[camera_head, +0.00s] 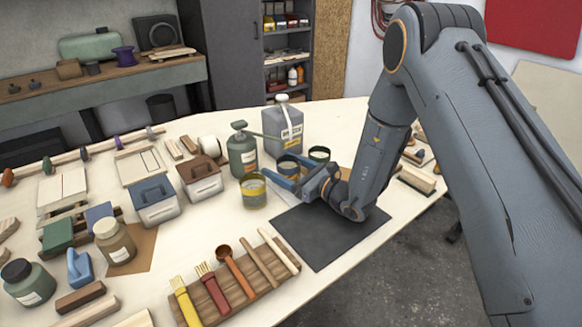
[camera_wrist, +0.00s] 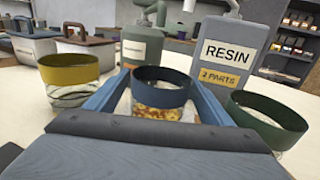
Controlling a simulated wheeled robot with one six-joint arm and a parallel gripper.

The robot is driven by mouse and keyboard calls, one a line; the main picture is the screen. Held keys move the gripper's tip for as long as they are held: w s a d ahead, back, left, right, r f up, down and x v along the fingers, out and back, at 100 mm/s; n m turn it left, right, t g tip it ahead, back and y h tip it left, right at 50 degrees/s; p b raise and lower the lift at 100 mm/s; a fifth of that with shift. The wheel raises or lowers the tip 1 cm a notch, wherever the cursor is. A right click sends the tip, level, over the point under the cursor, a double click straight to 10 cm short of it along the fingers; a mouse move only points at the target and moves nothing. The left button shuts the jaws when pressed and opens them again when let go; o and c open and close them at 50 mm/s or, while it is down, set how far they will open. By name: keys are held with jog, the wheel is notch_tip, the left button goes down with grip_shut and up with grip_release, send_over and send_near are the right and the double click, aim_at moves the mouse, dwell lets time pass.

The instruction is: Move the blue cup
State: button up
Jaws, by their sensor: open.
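The blue cup (camera_head: 289,162) stands on the pale table in front of the resin jug. In the wrist view the blue cup (camera_wrist: 161,92) has a dark blue band at its rim, a clear lower part and amber bits inside. My gripper (camera_head: 284,177) is low over the table and open. In the wrist view its two blue fingers reach along the left and right sides of the cup, so the cup is between them. Whether either finger touches it I cannot tell. The cup's lowest part is hidden behind my gripper's body.
A yellow-banded cup (camera_wrist: 70,76) stands close on the left and a green-banded cup (camera_wrist: 266,120) close on the right. The resin jug (camera_head: 284,128) and a pump bottle (camera_head: 242,152) stand behind. A dark mat (camera_head: 318,236) lies bare in front, beyond a brush rack (camera_head: 214,292).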

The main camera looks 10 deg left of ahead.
jog(key=shift+w+a, duration=0.15)
jog(key=shift+a, duration=0.25)
